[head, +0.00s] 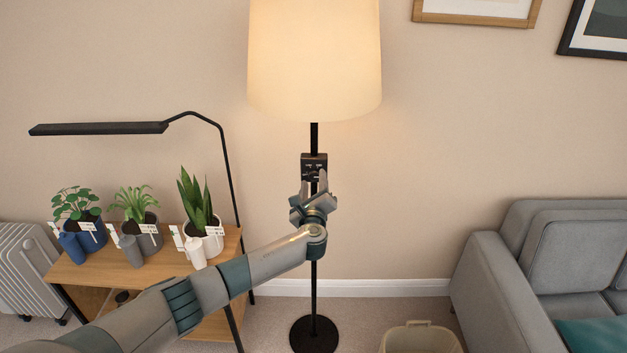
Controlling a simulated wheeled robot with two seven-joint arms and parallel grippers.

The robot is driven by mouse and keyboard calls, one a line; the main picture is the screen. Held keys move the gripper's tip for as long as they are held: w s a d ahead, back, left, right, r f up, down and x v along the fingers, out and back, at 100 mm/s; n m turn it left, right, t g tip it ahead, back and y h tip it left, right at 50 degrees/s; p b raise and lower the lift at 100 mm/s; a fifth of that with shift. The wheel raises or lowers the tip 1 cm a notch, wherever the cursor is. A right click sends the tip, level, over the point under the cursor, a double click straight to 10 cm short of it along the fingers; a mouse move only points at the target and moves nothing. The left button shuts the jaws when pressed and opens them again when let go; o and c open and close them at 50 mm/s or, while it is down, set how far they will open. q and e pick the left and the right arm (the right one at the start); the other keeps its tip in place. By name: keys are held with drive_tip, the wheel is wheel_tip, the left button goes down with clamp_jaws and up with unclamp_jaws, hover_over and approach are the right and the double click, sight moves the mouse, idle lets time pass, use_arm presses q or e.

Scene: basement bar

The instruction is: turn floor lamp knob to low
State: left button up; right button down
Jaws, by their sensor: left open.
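The floor lamp has a lit cream shade (314,60), a thin black pole (314,138) and a round black base (314,336). A small black control box (314,161) with pale markings is fixed on the pole below the shade. Its knob is too small and too covered to make out its setting. My left gripper (314,184) is raised in front of the pole, with its fingers at the lower part of the box. It is open; I cannot tell whether a finger touches the knob. My right gripper is not in view.
A wooden plant table (150,262) with several potted plants and a black arched lamp (100,129) stand at left. A grey sofa (490,275) is at right. A beige bin (420,338) sits at the bottom, right of the lamp base. Pictures hang on the wall.

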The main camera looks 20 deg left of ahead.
use_arm(q)
drive_tip(key=shift+w+a, duration=0.1)
drive_tip(key=shift+w, duration=0.3)
drive_tip(key=shift+c, duration=0.7)
drive_tip(key=c, duration=0.9)
drive_tip(key=shift+c, duration=0.2)
